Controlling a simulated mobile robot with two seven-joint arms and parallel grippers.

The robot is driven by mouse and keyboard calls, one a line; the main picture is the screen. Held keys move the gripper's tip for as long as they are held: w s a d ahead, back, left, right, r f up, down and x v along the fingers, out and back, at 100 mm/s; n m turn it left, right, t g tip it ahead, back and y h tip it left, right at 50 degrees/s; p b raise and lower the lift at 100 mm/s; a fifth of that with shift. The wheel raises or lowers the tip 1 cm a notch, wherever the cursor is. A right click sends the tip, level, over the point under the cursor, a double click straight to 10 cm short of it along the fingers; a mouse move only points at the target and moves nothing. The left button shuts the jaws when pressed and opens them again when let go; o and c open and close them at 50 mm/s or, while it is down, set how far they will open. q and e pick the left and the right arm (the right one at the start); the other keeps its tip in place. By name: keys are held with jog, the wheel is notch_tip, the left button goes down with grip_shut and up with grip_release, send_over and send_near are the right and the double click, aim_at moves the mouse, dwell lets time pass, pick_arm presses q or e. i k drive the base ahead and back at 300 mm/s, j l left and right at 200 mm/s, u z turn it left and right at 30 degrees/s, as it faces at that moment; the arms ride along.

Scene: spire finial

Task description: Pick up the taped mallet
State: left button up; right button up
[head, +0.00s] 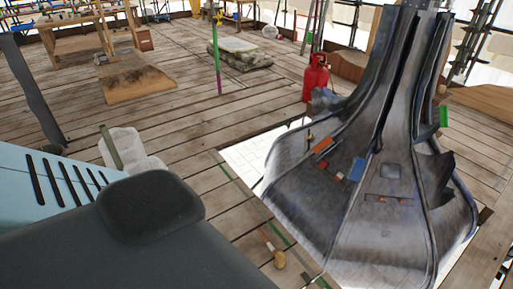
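A small mallet (279,260) with a tan head lies on the plank deck at the lower middle of the head view, close to the edge of the opening around the spire. Its thin handle points up and left and shows a pale part and a reddish part, which may be tape. Neither of my grippers shows in this view.
The grey ribbed spire (345,215) rises through the deck opening on the right, with small tools and coloured pieces on its flared skirt. A red gas cylinder (316,80) stands behind it. A whitish sack (125,150) sits at left. Bare planks (215,120) fill the middle.

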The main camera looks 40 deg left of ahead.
aim_at(280, 258)
jog(key=u, duration=1.2)
